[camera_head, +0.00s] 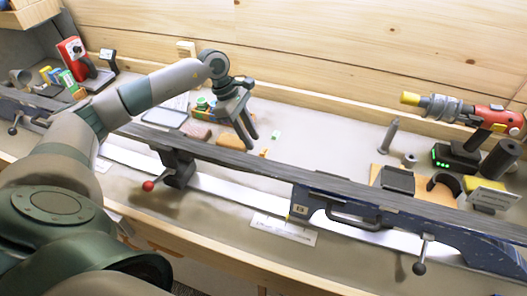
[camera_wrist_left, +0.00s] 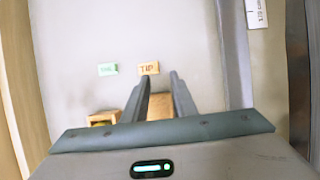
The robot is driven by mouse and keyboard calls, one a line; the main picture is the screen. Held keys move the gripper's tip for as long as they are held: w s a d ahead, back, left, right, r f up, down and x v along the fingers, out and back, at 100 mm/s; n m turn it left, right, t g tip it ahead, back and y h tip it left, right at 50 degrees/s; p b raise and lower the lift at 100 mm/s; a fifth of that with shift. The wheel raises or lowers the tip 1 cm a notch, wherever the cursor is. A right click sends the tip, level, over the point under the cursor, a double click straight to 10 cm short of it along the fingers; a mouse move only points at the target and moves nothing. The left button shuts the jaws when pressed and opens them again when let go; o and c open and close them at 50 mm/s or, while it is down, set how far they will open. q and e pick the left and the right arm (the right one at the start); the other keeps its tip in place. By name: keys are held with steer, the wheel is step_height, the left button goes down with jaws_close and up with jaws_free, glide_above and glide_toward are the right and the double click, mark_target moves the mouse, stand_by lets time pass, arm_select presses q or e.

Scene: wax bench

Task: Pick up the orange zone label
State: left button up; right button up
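The orange zone label (camera_wrist_left: 149,68), a small rectangle with dark lettering reading "TIP", lies flat on the pale bench in the left wrist view. A small orange piece that looks like it shows in the head view (camera_head: 263,152), just beyond the bench beam. My left gripper (camera_head: 249,143) points down over the bench, close to the label. It is open and empty. In the left wrist view its two fingers (camera_wrist_left: 159,77) stand apart, with the label just ahead of their tips. My right gripper is not in view.
A green label (camera_wrist_left: 108,69) lies left of the orange one; it also shows in the head view (camera_head: 276,134). The long dark beam (camera_head: 300,172) runs in front.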

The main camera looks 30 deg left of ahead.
mark_target(260, 154)
arm_select(q)
steer(key=shift+w+d+f+p, duration=0.1)
steer(key=shift+d+f+p, duration=0.1)
steer(key=shift+f+p, duration=0.35)
steer(key=p+x, duration=0.2)
steer(key=x, duration=0.1)
steer(key=shift+w+f, duration=0.15)
steer(key=shift+d+f, duration=0.1)
steer(key=shift+f, duration=0.2)
steer(key=shift+c, duration=0.6)
jaws_close()
